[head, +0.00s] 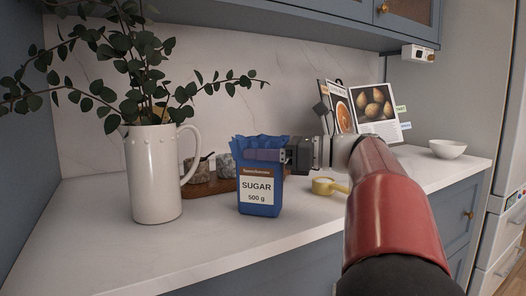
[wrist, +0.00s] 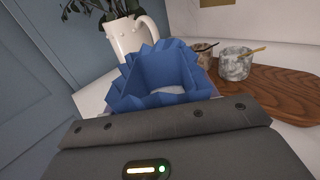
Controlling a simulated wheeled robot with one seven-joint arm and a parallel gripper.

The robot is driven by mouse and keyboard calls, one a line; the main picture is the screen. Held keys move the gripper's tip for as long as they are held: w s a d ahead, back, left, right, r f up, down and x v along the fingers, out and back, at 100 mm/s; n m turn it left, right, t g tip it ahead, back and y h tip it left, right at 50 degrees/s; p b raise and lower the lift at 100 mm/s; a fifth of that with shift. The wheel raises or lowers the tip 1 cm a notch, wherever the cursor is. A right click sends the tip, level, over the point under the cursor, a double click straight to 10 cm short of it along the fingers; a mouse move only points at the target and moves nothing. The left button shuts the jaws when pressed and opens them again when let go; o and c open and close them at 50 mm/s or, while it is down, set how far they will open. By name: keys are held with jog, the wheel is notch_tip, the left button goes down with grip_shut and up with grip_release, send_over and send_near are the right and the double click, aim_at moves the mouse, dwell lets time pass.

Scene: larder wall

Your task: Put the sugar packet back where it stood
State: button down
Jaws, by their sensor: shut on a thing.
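The sugar packet (head: 258,194) is a blue, open-topped bag with a white label reading SUGAR 500 g. In the head view it is upright at the counter, right of the white jug; I cannot tell whether its base touches the worktop. My gripper (head: 264,155) reaches in from the right and is shut on the packet near its jagged top edge. In the wrist view the packet (wrist: 160,75) opens toward the camera, with pale contents inside. My gripper's dark body fills the bottom of that view and hides the packet's lower part.
A white jug (head: 154,175) with leafy branches stands left of the packet. Behind are stone pots (head: 225,165) on a wooden board (wrist: 275,92). A yellow scoop (head: 325,187), a recipe book (head: 376,108) and a white bowl (head: 447,149) are to the right. The front-left counter (head: 90,245) is clear.

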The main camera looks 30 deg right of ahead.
jog(key=shift+c, duration=2.3)
grip_release()
jog(key=shift+f, duration=0.15)
jog(key=v, duration=1.2)
jog(key=shift+p, duration=0.35)
